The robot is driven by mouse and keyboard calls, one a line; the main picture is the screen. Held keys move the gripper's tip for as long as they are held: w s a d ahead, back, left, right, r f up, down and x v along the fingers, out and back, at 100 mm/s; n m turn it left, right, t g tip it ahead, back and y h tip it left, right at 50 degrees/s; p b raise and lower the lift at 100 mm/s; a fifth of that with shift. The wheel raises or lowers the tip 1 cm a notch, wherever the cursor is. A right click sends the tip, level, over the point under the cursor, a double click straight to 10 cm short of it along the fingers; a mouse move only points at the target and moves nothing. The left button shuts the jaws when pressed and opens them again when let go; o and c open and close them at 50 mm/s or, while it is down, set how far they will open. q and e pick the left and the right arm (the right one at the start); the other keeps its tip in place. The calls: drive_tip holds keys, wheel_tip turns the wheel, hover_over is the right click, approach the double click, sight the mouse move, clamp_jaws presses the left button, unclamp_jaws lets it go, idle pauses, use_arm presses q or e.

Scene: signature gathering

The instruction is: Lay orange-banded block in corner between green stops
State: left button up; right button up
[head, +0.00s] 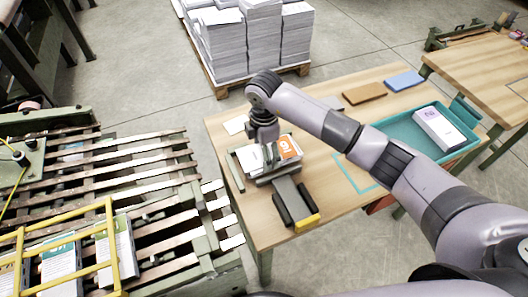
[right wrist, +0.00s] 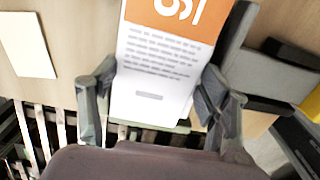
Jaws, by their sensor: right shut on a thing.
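The orange-banded block (head: 289,147) is a white printed stack with an orange end, at the left part of the wooden table. My right gripper (head: 267,155) is over it, with its fingers on the block's two sides; the right wrist view shows the block (right wrist: 155,75) between the fingertips (right wrist: 152,100). A green-grey stop (head: 235,172) lies left of the block, and a second low bar (head: 272,178) shows along its near side. The arm partly hides the corner, so I cannot tell whether the block touches both stops. My left gripper is not in view.
A grey tool with a yellow end (head: 305,221) lies at the near table edge. A teal tray (head: 470,140) holds a white block (head: 438,128). A pale sheet (head: 235,125) lies behind the stops. A slatted conveyor (head: 130,190) stands left. Brown (head: 364,93) and blue (head: 404,80) pads lie at the back.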

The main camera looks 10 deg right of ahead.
drive_tip(key=shift+f, duration=0.5)
drive_tip(key=shift+f, duration=0.15)
drive_tip(key=o, duration=1.2)
drive_tip(key=shift+r, duration=0.2)
wheel_tip(320, 180, up, 12)
drive_tip(key=shift+b, duration=0.4)
drive_tip(key=shift+f, duration=0.1)
